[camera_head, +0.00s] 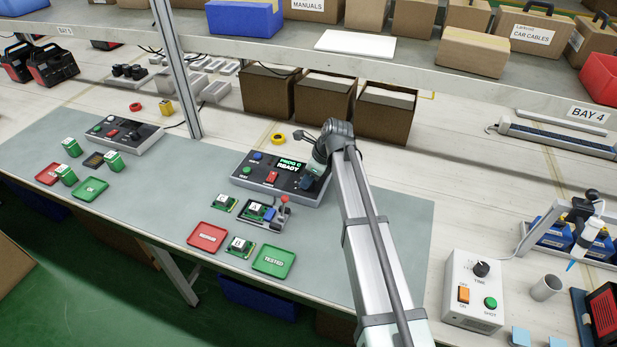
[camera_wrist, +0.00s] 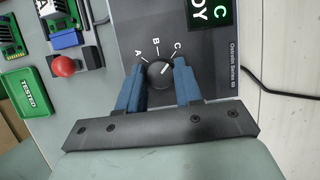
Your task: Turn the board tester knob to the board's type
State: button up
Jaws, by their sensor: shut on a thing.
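The board tester (camera_head: 240,180) is a grey-black box with a lit display (camera_head: 291,165) reading "PROG C READY". Its black knob (camera_wrist: 160,73) shows in the wrist view with marks A, B and C around it; its white pointer line faces the C side. My gripper (camera_wrist: 160,80) has its blue fingers on either side of the knob, shut on it. In the head view my gripper (camera_head: 308,181) partly hides the knob. A green board marked A (camera_head: 255,208) sits in the holder in front of the tester.
Boards with white labels (camera_head: 225,203) and (camera_head: 240,245) lie near a red tray (camera_head: 207,236) and a green TESTED tray (camera_head: 273,261). A red-knobbed lever (camera_wrist: 64,66) stands beside the holder. A shelf (camera_head: 400,65) spans the back.

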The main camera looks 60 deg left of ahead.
jog(key=shift+c, duration=1.2)
jog(key=n, duration=0.1)
jog(key=n+h, duration=0.1)
jog(key=n, duration=0.1)
jog(key=n+g, duration=0.1)
jog(key=shift+w+a+n, duration=0.1)
jog(key=shift+a+n, duration=0.15)
jog(key=shift+n, duration=0.05)
jog(key=n+h, duration=0.2)
jog(key=n, duration=0.2)
jog(key=shift+a+n, duration=0.1)
jog(key=shift+n, duration=0.2)
jog(key=n+h, duration=0.2)
jog(key=n, duration=0.2)
jog(key=shift+a+n, duration=0.1)
jog(key=shift+n, duration=0.2)
jog(key=shift+n+t+h, duration=0.5)
jog(key=shift+n+h, duration=0.2)
jog(key=shift+n, duration=1.4)
